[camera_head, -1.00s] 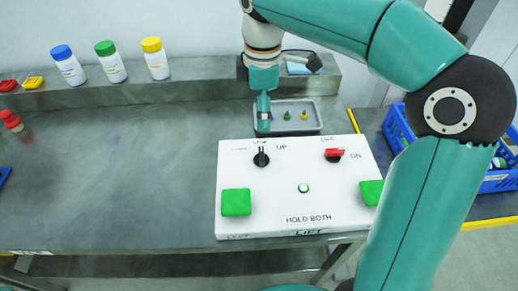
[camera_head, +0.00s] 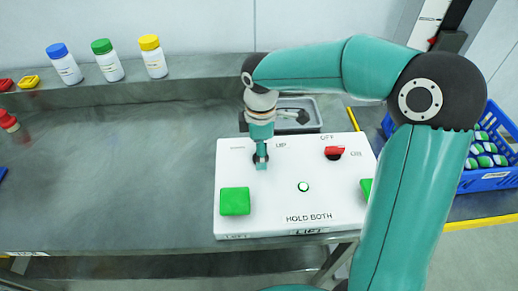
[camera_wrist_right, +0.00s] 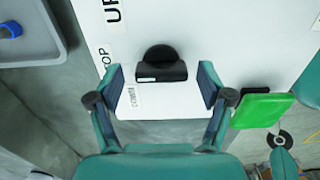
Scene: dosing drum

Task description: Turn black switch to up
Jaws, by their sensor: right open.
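The black switch (camera_wrist_right: 161,72) is a round knob with a bar grip on the white panel (camera_head: 270,215). In the right wrist view its bar lies left-right, in line with the STOP label, with UP and a third label to either side of STOP. My right gripper (camera_head: 262,163) is over the switch and mostly hides it in the head view. In the right wrist view the right gripper (camera_wrist_right: 161,76) is open, one finger on each side of the switch, with gaps to both. My left gripper is not in view.
The panel also carries a red switch (camera_head: 334,153), a green button (camera_head: 235,201) at left, another (camera_head: 366,190) partly behind my arm, and a small round light (camera_head: 303,186). A grey tray (camera_head: 314,112) lies behind. The table's left is mostly clear.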

